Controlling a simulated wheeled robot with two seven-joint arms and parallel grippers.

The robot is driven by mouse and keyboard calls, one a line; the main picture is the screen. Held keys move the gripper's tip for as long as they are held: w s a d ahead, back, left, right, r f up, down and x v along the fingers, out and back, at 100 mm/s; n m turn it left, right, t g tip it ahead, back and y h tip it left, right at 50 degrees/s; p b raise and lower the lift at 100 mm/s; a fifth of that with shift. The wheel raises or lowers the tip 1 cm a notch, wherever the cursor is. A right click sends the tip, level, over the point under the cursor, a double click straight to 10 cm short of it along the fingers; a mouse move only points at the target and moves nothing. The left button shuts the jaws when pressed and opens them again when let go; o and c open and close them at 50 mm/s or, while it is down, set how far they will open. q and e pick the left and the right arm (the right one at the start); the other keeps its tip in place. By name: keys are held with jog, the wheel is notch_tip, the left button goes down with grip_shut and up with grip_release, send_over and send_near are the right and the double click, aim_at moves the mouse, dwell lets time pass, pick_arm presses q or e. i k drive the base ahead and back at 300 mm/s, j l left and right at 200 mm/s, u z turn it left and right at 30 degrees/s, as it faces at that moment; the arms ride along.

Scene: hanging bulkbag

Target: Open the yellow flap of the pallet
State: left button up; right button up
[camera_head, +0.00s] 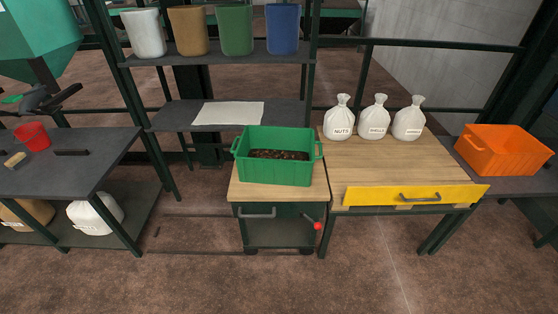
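The yellow flap (375,195) is a long narrow panel along the front edge of a wood-topped table (375,160). A grey bar handle (420,198) is on its face, right of the middle. Nothing touches the flap or its handle. I cannot tell from this view how far the flap is tilted. Neither of my grippers shows in the head view.
Three tied white sacks (374,122) stand at the table's back. A green crate (275,170) of dark contents sits on the cart (240,190) to the left. An orange crate (500,155) is on the right. The floor (370,270) in front is clear.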

aim_at(355, 195)
jog(key=z, duration=1.3)
jog(key=i+z, duration=0.4)
jog(key=i, duration=0.5)
